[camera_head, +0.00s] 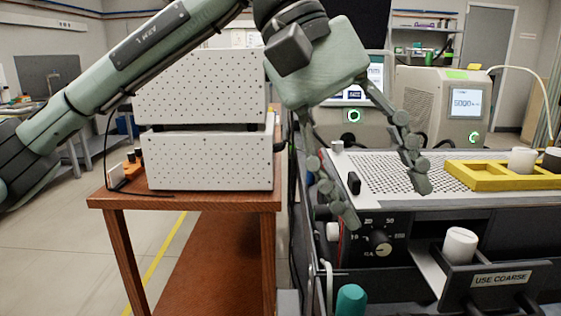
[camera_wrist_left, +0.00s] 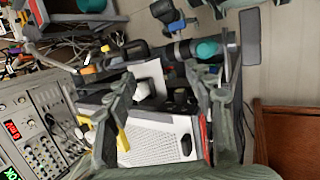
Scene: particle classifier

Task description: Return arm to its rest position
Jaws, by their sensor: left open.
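My left arm crosses the head view from the left. My left gripper (camera_head: 388,205) hangs with its fingers spread, near the left front corner of the perforated machine top (camera_head: 375,172). Nothing is between its fingers. In the left wrist view the open fingers (camera_wrist_left: 165,92) frame the perforated top (camera_wrist_left: 160,142) and a drawer area with a white cup. My right gripper is in neither view.
A wooden table (camera_head: 185,201) with stacked white perforated boxes (camera_head: 205,90) stands left of the machine. A yellow tray (camera_head: 490,178) lies on its top. A drawer labelled "USE COARSE" (camera_head: 490,282) with a white cup (camera_head: 460,245) sticks out in front.

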